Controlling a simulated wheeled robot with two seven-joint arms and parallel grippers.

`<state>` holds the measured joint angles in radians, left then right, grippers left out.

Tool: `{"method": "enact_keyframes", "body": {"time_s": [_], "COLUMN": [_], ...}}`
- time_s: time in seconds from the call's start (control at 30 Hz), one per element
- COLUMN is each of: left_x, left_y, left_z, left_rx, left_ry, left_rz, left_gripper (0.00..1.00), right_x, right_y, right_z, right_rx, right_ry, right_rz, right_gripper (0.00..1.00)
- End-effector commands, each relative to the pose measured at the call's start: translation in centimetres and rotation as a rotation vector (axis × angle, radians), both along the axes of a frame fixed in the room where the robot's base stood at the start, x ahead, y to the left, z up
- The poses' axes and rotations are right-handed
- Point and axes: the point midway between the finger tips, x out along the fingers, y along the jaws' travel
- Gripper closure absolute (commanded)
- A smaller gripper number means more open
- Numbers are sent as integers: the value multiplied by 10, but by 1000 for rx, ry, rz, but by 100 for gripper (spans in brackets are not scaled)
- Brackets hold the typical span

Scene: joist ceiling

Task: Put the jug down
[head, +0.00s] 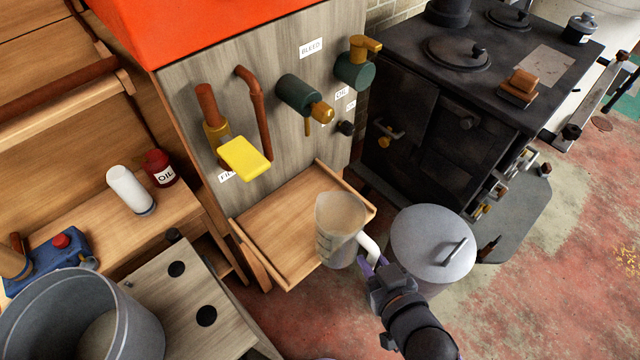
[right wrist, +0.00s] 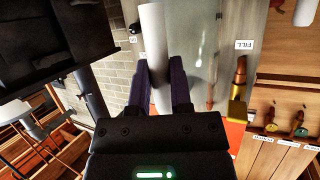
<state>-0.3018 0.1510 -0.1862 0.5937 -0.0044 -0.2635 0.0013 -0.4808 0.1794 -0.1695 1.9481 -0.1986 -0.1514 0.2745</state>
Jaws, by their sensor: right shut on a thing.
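The jug (head: 338,232) is a see-through, greyish measuring jug with a white handle. In the head view it is upright and overlaps the front right edge of the wooden shelf (head: 278,232). I cannot tell whether its base touches the shelf or hangs above it. My right gripper (head: 371,266) is shut on the jug's handle, on the right side of the jug. In the right wrist view the white handle runs between the two purple fingers (right wrist: 160,88), and the clear jug wall (right wrist: 200,35) fills the area beyond. My left gripper is not in view.
A lidded grey bin (head: 432,243) stands close right of the jug. Above the shelf are a yellow-handled valve (head: 245,158), a copper pipe (head: 257,110) and green valves (head: 298,92). A black stove (head: 450,130) stands behind. The shelf's left part is bare.

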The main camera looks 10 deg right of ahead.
Motion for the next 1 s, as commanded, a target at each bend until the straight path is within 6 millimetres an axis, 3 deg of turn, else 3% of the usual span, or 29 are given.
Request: {"method": "enact_keyframes", "body": {"time_s": [0.1, 0.3, 0.7, 0.8, 1.0], "left_x": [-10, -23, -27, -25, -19], "left_y": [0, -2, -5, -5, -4], "left_z": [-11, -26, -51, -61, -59], "left_rx": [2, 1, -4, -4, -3], "left_ry": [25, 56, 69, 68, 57], "left_rz": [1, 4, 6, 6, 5], "left_gripper": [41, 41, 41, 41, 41], "right_x": [36, 91, 155, 152, 152], "right_y": [7, 17, 30, 29, 29], "right_z": [-2, -3, -4, -18, -14], "right_rx": [0, 0, 0, 1, 1], "right_ry": [-8, -5, -2, 2, -2], "right_rz": [2, -1, 0, 0, -1], "right_gripper": [100, 100, 100, 100, 100]}}
